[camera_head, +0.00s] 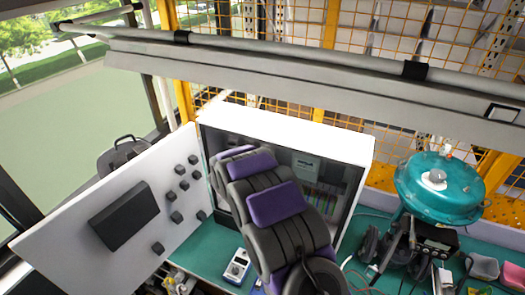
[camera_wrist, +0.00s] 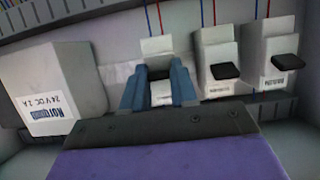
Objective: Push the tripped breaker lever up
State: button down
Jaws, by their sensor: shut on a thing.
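In the wrist view, my gripper (camera_wrist: 160,88) has its two blue-grey fingers on either side of the leftmost of three white breakers (camera_wrist: 157,46). A dark lever (camera_wrist: 159,74) shows between the fingertips, and the gripper is shut on it. The lever's lower part is hidden. The middle breaker (camera_wrist: 216,50) and right breaker (camera_wrist: 268,45) have black levers (camera_wrist: 225,71) and (camera_wrist: 288,62) sticking out. I cannot tell from the picture which lever is tripped. In the head view, my arm reaches into the open white cabinet (camera_head: 290,138) and hides the gripper and breakers.
A white power supply block (camera_wrist: 55,90) stands left of the breakers, with a gap between. The cabinet's door (camera_head: 60,238) is open to the left. A teal round device (camera_head: 440,190) and tools are on the green bench (camera_head: 205,255). A handheld meter (camera_head: 237,266) lies near my arm.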

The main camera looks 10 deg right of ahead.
jog(key=shift+r+p, duration=0.1)
jog(key=shift+p, duration=0.25)
jog(key=c, duration=1.3)
grip_release()
jog(key=o, duration=0.4)
jog(key=shift+s+a+r, duration=0.1)
jog(key=shift+a, duration=0.1)
jog(key=shift+c, duration=0.2)
jog(key=shift+o, duration=0.3)
jog(key=b+v, duration=0.1)
jog(key=v, duration=1.6)
jog(key=shift+a+r, duration=0.1)
jog(key=shift+a, duration=0.05)
